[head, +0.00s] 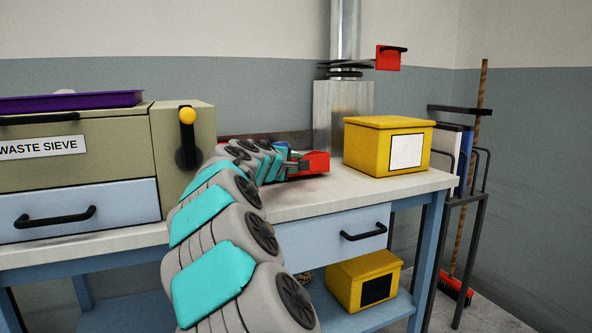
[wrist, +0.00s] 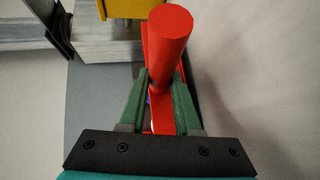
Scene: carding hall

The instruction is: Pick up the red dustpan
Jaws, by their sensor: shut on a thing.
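The red dustpan (head: 317,162) is at the back of the bench top in the head view, left of the yellow box, partly hidden by my arm. In the wrist view its round red handle (wrist: 171,38) points toward the camera, with flat red parts behind and below it. My gripper (head: 293,165) is at the dustpan's left end. In the wrist view the green fingers of my gripper (wrist: 162,82) stand on both sides of the red handle and are shut on it. I cannot tell whether the dustpan touches the bench.
A lidded yellow box (head: 366,150) stands on the bench (head: 420,181) right of the dustpan. A metal duct (head: 341,115) with a red plate (head: 388,58) rises behind. The waste sieve (head: 80,150) stands left. Another yellow box (head: 345,285) is below. A broom (head: 478,160) leans in a rack right.

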